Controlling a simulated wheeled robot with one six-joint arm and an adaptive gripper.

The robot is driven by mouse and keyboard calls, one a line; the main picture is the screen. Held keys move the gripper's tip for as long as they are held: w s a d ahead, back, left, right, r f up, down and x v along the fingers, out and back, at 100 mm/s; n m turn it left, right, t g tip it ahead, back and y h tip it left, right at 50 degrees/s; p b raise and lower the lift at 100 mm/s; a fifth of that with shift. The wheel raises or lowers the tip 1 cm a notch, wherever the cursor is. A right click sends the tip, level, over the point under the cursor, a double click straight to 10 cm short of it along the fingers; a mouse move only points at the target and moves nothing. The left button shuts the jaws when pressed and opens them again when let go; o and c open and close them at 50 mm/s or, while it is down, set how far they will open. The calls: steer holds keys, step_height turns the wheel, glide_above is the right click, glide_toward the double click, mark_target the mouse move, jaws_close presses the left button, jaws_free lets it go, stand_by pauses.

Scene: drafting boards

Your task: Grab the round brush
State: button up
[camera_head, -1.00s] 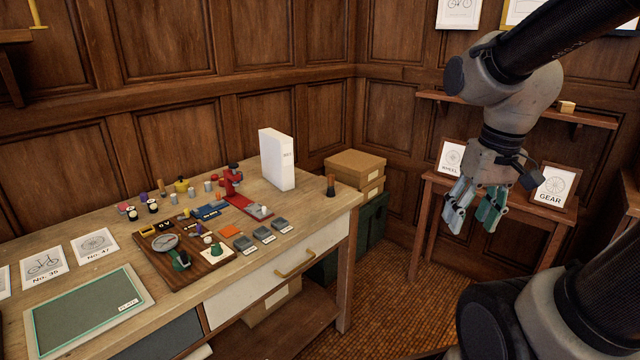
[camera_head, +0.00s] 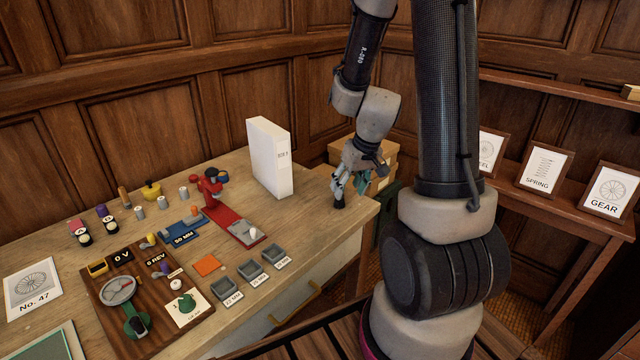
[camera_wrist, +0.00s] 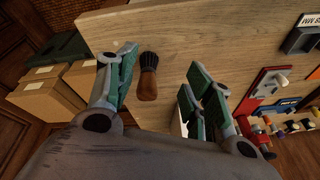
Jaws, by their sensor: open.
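The round brush, with a brown handle and dark bristles, is near the right end of the wooden table. In the wrist view the brush (camera_wrist: 147,84) lies between my spread fingers, nearer the left one, with a gap to the right one. In the head view only the dark lower part of the brush (camera_head: 338,203) shows clearly, beneath my fingers. My gripper (camera_head: 351,183) is open around or just above the brush; its green-padded fingers also show in the wrist view (camera_wrist: 162,64). I cannot tell whether a finger touches the brush.
A tall white box (camera_head: 270,158) stands on the table (camera_head: 320,215) just left of my gripper. A red device (camera_head: 225,208), grey trays (camera_head: 252,272) and a wooden panel (camera_head: 140,295) lie farther left. Cardboard boxes (camera_wrist: 45,95) stand beyond the table's end.

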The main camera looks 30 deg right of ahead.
steer(key=shift+n+t+h, duration=0.3)
steer(key=shift+n+t, duration=0.3)
steer(key=shift+n, duration=0.2)
steer(key=shift+w+d+f, duration=0.1)
steer(key=shift+w+f, duration=1.45)
steer(key=shift+w, duration=0.15)
steer(key=shift+w+d+f, duration=0.1)
steer(key=shift+w+f, duration=1.45)
steer(key=shift+w, duration=0.15)
steer(key=c, duration=1.1)
